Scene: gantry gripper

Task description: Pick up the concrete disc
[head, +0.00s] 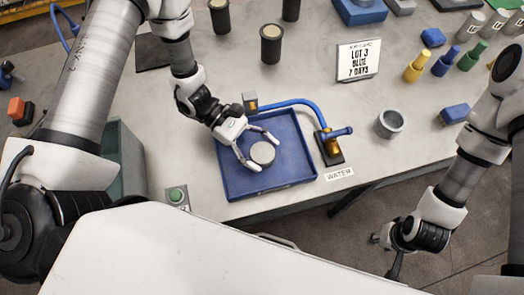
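The concrete disc (262,153) is a small round light-grey piece at the blue tray (235,187). My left gripper (267,156) reaches down over the tray with its two white fingers spread, one on each side of the disc. A narrow gap seems to show between fingers and disc; I cannot tell whether either finger touches it. I also cannot tell the disc's exact height above the tray floor. My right gripper (394,268) hangs at the lower right, off the table's front edge, seen from above; its fingers are mostly hidden.
A blue pipe with a brass valve (331,148) stands at the tray's right edge, by a WATER label (339,174). A grey cup (389,123), job card (358,62) and coloured bottles stand further right. Dark cylinders (271,44) stand behind. Bare table lies between the valve and cup.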

